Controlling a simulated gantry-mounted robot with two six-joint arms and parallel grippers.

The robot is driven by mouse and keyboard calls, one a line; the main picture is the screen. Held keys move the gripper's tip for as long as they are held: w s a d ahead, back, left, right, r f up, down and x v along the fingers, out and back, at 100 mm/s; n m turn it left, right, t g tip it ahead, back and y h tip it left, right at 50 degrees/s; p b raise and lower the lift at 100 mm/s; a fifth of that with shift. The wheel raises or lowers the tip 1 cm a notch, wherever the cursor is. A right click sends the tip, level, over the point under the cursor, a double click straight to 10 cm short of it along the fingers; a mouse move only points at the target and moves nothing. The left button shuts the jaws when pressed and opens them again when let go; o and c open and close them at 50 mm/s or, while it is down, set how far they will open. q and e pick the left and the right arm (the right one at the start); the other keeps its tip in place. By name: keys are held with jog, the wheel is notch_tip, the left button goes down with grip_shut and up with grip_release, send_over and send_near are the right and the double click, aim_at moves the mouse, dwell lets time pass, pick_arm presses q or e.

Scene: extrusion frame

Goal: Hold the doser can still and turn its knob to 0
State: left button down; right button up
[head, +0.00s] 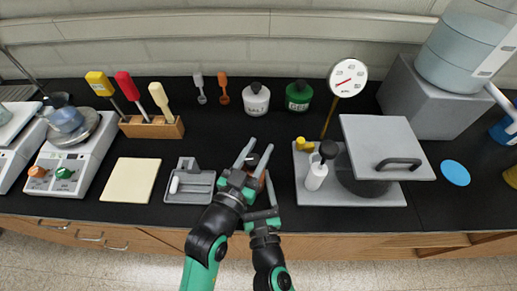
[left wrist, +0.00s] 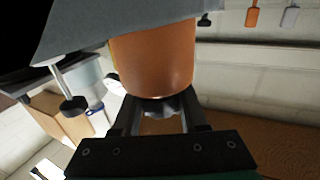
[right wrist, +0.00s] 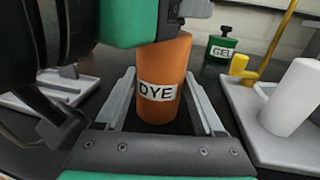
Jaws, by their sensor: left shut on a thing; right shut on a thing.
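The doser can is an orange cylinder with a white DYE label, upright in the right wrist view (right wrist: 165,78). In the head view it is mostly hidden by my grippers. My left gripper (head: 256,156) is over the can's top and shut on its dark knob, which shows between the fingers in the left wrist view (left wrist: 160,104). The knob's setting cannot be read. My right gripper (head: 264,193) is lower and nearer the front edge, shut on the can's body, with one finger on each side in the right wrist view.
A grey tray (head: 188,198) stands left of the can. A grey base plate (head: 385,198) with a white bottle (head: 316,176) and a lidded press is close on the right. SALT (head: 257,101) and GEL (head: 298,97) jars stand behind, with free black bench between.

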pick_arm(q)
jog(key=shift+a+f, duration=0.1)
jog(key=shift+f, duration=0.15)
jog(key=shift+c, duration=2.2)
grip_release()
jog(key=shift+r, duration=0.15)
jog(key=v, duration=1.2)
